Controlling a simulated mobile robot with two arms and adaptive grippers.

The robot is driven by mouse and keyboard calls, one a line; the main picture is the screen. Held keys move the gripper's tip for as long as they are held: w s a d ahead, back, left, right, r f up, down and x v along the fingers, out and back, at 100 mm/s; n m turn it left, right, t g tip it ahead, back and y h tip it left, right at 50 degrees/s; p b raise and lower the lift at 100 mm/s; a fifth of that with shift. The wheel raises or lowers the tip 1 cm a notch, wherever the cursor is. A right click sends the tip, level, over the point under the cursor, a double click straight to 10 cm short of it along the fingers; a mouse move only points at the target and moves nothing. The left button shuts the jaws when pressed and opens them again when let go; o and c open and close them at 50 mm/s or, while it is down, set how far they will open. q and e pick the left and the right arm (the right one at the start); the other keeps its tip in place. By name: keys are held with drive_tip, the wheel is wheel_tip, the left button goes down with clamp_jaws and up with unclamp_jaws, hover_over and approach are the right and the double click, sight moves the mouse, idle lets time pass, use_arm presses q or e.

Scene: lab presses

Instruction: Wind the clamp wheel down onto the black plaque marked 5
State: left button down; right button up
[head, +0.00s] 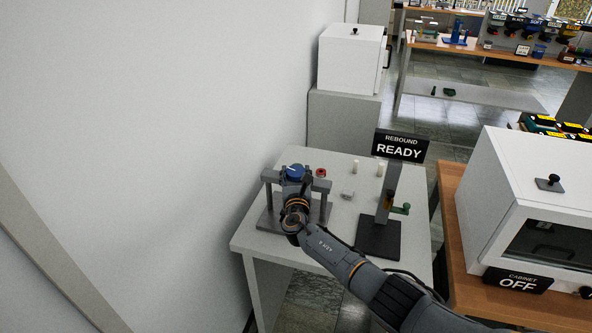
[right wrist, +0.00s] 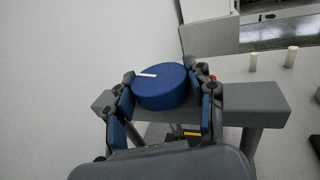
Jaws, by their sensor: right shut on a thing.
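The blue clamp wheel (head: 295,171) sits on top of the grey clamp frame (head: 268,178) on the small grey table. In the right wrist view the wheel (right wrist: 162,88) shows a white mark on its top, pointing left. My right gripper (right wrist: 166,92) is shut on the wheel, one finger on each side of it. In the head view my right arm covers much of the clamp. Below the crossbar a small yellow and dark patch shows, partly hidden; I cannot read any plaque marked 5. My left gripper is not in view.
A stand with a sign reading REBOUND READY (head: 400,146) is right of the clamp. A red round part (head: 321,172) and small white cylinders (head: 355,167) stand behind. A white cabinet (head: 520,200) marked OFF is at right, a wall at left.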

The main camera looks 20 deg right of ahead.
drive_tip(key=m+g+h+b, duration=0.1)
drive_tip(key=h+b, duration=0.1)
drive_tip(key=m+g+h+b, duration=0.1)
drive_tip(key=m+h+b, duration=0.1)
drive_tip(key=m+g+h+b, duration=0.1)
drive_tip(key=h+b, duration=0.1)
drive_tip(key=shift+a+f+b, duration=0.15)
drive_tip(key=shift+f+b, duration=0.1)
drive_tip(key=shift+b, duration=0.1)
drive_tip(key=shift+r+m+g+h+b, duration=0.1)
drive_tip(key=shift+m+g+h+b, duration=0.4)
drive_tip(key=shift+m+b, duration=0.15)
drive_tip(key=shift+r+h+b, duration=0.2)
drive_tip(key=shift+h+b, duration=0.1)
drive_tip(key=shift+b, duration=0.1)
drive_tip(key=o, duration=1.2)
drive_tip(key=v, duration=1.1)
drive_tip(key=shift+s+a+r, duration=0.2)
drive_tip(key=shift+s+a, duration=0.05)
drive_tip(key=shift+a, duration=0.1)
